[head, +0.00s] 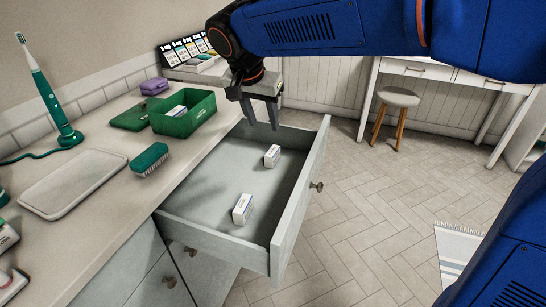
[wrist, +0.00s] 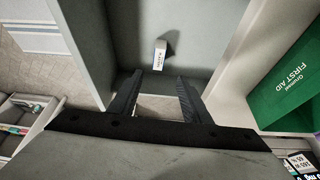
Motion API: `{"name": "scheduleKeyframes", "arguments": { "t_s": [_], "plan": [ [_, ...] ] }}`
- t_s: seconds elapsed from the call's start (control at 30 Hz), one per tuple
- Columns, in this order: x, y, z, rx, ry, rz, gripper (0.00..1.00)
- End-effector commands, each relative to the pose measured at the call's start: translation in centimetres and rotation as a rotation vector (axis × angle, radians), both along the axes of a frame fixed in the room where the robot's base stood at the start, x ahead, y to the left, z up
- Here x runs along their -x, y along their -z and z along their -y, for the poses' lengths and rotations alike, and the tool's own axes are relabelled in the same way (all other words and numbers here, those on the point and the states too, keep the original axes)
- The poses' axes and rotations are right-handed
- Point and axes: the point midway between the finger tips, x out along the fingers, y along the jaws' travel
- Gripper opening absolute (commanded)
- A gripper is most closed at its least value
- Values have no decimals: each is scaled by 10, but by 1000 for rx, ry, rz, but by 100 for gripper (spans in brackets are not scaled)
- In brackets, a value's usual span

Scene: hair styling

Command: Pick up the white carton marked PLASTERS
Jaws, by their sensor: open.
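Two small white cartons lie in the open grey drawer (head: 215,185) in the head view. One carton (head: 272,156) is toward the far end and the other (head: 242,208) is toward the near end. A third white carton (head: 178,111) sits in the green box. The lettering is too small to tell which is marked PLASTERS. My gripper (head: 262,124) is open and empty above the far end of the drawer. In the wrist view, one white carton (wrist: 160,53) lies just beyond my open fingertips (wrist: 159,78), apart from them.
The green first aid box (head: 205,108) stands on the counter beside the drawer; it also shows in the wrist view (wrist: 292,85). A green brush (head: 149,160), a pale tray (head: 72,183) and a toothbrush (head: 60,115) are on the counter. A stool (head: 399,98) stands on the otherwise mostly clear floor.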

Motion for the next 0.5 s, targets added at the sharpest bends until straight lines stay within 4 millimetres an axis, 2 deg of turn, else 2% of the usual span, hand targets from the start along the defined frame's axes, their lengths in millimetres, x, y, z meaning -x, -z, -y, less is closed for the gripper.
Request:
{"name": "scheduleKeyframes", "arguments": {
  "t_s": [0.1, 0.5],
  "plan": [
    [-8, 21, 5, 3, 2, -4, 44],
    [-31, 84, 15, 3, 1, -3, 44]
  ]
}}
